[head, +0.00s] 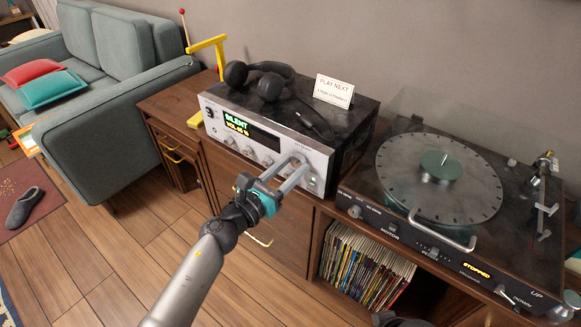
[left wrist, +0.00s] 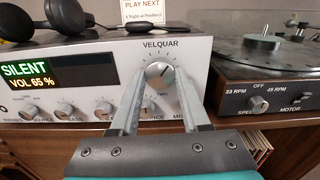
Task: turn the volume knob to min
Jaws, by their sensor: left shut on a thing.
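The silver-fronted receiver (head: 215,119) stands on the wooden cabinet, and its front also shows in the left wrist view (left wrist: 200,60). Its display (left wrist: 50,72) reads SILENT and VOL 65 %. The large round volume knob (left wrist: 160,74) is at the right of the front panel, below the VELQUAR name, with tick marks around it. My left gripper (head: 298,161) reaches up to the panel, and its two fingers are shut on the knob, one on each side. In the head view the fingers largely hide the knob.
A row of small knobs (left wrist: 66,108) runs low along the panel beside the fingers. Headphones (head: 262,76) and a PLAY NEXT card (head: 334,91) rest on the receiver. A turntable (head: 440,178) marked STOPPED stands to the right. Records (head: 362,265) fill the shelf below.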

